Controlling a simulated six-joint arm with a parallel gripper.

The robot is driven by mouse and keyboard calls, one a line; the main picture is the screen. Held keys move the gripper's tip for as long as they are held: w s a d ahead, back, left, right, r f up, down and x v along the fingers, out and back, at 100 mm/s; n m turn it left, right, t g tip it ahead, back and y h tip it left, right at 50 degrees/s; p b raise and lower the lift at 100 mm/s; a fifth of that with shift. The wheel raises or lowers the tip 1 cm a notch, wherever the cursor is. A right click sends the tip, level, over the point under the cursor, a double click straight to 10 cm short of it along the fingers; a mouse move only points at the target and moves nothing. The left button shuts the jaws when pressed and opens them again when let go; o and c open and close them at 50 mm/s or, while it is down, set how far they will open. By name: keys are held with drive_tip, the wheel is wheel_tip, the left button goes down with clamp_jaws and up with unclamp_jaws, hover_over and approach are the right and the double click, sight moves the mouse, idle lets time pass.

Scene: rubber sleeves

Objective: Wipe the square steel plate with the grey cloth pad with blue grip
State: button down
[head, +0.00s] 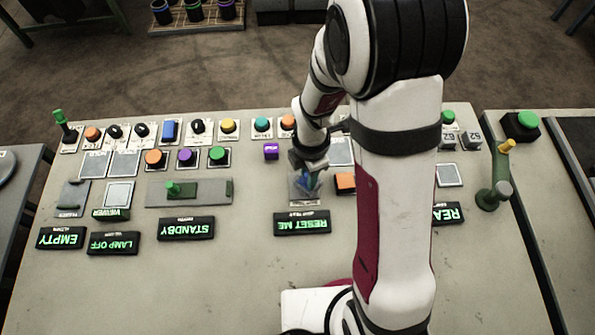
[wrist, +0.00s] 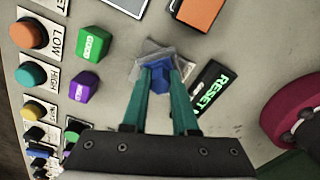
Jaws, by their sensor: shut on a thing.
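My gripper (head: 306,176) is shut on the blue grip (wrist: 157,77) of the grey cloth pad. In the wrist view the teal fingertips (wrist: 163,73) close on that grip, and part of the grey pad (wrist: 152,50) shows around it. In the head view the pad and grip (head: 307,183) are small and partly hidden by the gripper. They are over a grey square plate (head: 308,200) just behind the RESET ME sign. The pad covers much of this plate, and I cannot tell whether they touch.
The RESET ME sign (head: 302,223) is in front of the plate. A purple cube (head: 271,152) and an orange block (head: 345,181) are close by. Buttons and switches line the table's back; a green lever post (head: 488,196) stands right. The table's front left is clear.

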drive_tip(key=shift+d, duration=0.8)
drive_tip(key=shift+a+f, duration=0.1)
drive_tip(key=shift+a, duration=2.85)
wheel_tip(320, 180, up, 8)
drive_tip(key=shift+d, duration=0.1)
drive_tip(key=shift+f, duration=2.95)
drive_tip(key=shift+f, duration=1)
drive_tip(key=shift+d, duration=0.1)
